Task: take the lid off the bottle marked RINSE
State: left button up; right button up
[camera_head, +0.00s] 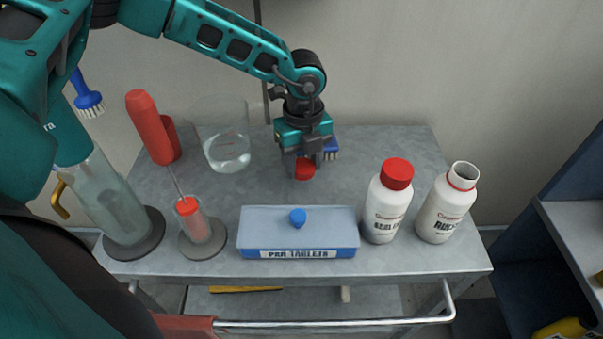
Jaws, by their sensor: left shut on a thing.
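The bottle marked RINSE (441,211) is white and stands upright at the right end of the cart top. Its neck is open, with a red ring around it and no lid on it. My left gripper (305,170) is at the back middle of the cart, well to the left of that bottle. It is shut on a red lid (306,172), low at the cart top. I cannot tell whether the lid touches the surface. A similar white bottle (383,212) with a red lid on stands just left of the RINSE bottle. My right gripper is out of view.
A blue-and-white tablet box (297,220) lies at the front middle. A glass beaker (226,140), a small cylinder with red contents (197,227) and a tall glass vessel (108,200) stand on the left. A blue brush (331,149) is behind my gripper. A rail (330,323) runs along the front.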

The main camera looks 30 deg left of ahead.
aim_at(303, 166)
pick_arm(q)
notch_tip(303, 166, down, 4)
jog(key=shift+r, duration=0.1)
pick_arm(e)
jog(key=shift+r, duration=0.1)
